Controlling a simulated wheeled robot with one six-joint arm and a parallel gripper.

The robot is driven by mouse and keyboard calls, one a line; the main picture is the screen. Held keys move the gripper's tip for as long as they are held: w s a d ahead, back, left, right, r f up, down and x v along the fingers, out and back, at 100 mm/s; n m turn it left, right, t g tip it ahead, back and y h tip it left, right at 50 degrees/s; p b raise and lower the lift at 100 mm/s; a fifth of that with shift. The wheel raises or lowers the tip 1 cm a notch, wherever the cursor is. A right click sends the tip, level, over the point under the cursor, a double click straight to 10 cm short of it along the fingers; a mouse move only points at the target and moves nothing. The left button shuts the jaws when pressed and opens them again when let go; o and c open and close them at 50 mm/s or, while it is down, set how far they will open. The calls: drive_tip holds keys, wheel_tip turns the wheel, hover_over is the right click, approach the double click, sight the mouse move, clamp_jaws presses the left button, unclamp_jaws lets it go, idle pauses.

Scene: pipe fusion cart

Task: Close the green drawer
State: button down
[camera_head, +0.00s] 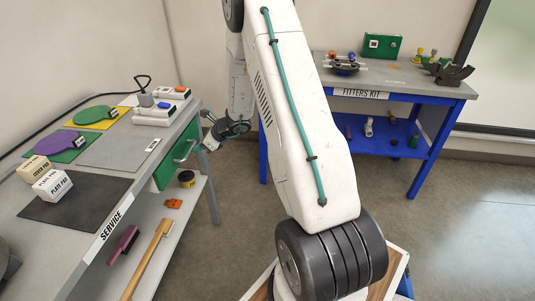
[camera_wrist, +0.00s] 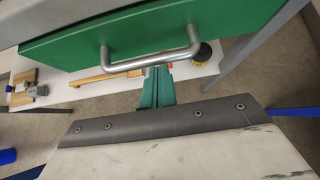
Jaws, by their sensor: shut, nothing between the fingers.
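The green drawer (camera_head: 172,160) is in the side of the grey service table, below its top. Its metal bar handle (camera_head: 184,151) faces my gripper (camera_head: 213,132), which is just to the right of it. In the wrist view the green drawer front (camera_wrist: 150,32) fills the upper part, with the bent handle (camera_wrist: 152,63) along its lower side. My gripper's teal fingers (camera_wrist: 157,76) are shut and empty, with their tips close to the middle of the handle. I cannot tell whether they touch it, or how far the drawer stands out.
The service table (camera_head: 113,152) holds colored pads, labelled boxes and white devices. Its lower shelf (camera_head: 185,215) carries a yellow-black tin (camera_head: 187,179) and a wooden-handled tool (camera_head: 147,258). A blue fitters kit table (camera_head: 392,97) stands at the back right. Open floor lies between them.

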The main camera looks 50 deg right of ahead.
drive_tip(key=s+d+r, duration=0.5)
drive_tip(key=s+d, duration=0.1)
drive_tip(key=s, duration=0.4)
drive_tip(key=shift+r, duration=0.3)
drive_tip(key=shift+d, duration=0.1)
